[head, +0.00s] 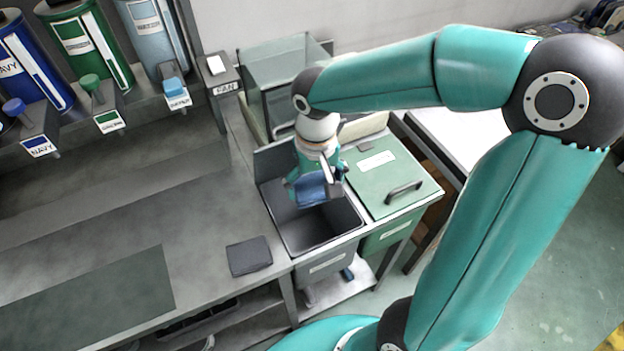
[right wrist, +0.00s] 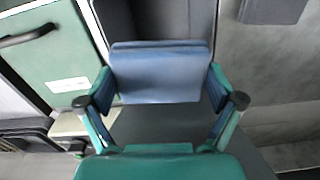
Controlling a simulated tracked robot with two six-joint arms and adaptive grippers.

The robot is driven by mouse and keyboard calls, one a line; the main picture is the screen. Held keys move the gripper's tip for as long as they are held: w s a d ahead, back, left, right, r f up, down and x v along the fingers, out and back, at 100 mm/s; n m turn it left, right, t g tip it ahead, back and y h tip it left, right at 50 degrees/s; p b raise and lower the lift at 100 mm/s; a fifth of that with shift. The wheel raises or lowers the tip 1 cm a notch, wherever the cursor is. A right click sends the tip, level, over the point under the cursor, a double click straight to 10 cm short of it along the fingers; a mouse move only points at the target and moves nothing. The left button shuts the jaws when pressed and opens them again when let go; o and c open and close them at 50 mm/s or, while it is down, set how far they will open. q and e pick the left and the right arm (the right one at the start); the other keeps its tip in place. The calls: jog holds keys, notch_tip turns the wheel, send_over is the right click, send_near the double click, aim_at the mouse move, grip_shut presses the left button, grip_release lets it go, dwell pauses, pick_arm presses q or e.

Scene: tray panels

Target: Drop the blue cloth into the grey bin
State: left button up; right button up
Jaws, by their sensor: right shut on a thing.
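In the head view my right gripper (head: 316,192) hangs over the open grey bin (head: 343,218), shut on the folded blue cloth (head: 309,190). The cloth also shows in the right wrist view (right wrist: 160,72), held between the two fingers of the gripper (right wrist: 163,90). The dark inside of the bin lies beneath it. The cloth appears to be at or above the bin's opening; its exact height is hard to tell. My left gripper is not in view.
A green bin with a closed, handled lid (head: 388,175) stands right of the grey bin. A dark folded cloth (head: 249,256) lies on the counter (head: 205,230) at left. A clear box (head: 285,70) stands behind. Labelled navy, green and light blue dispensers (head: 85,45) stand at back left.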

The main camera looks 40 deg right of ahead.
aim_at(316, 184)
notch_tip(316, 184, down, 6)
jog(key=b, duration=0.4)
jog(key=shift+s+d+f, duration=0.1)
jog(key=shift+f, duration=0.05)
jog(key=o, duration=0.9)
notch_tip(316, 184, up, 12)
dwell(0.3)
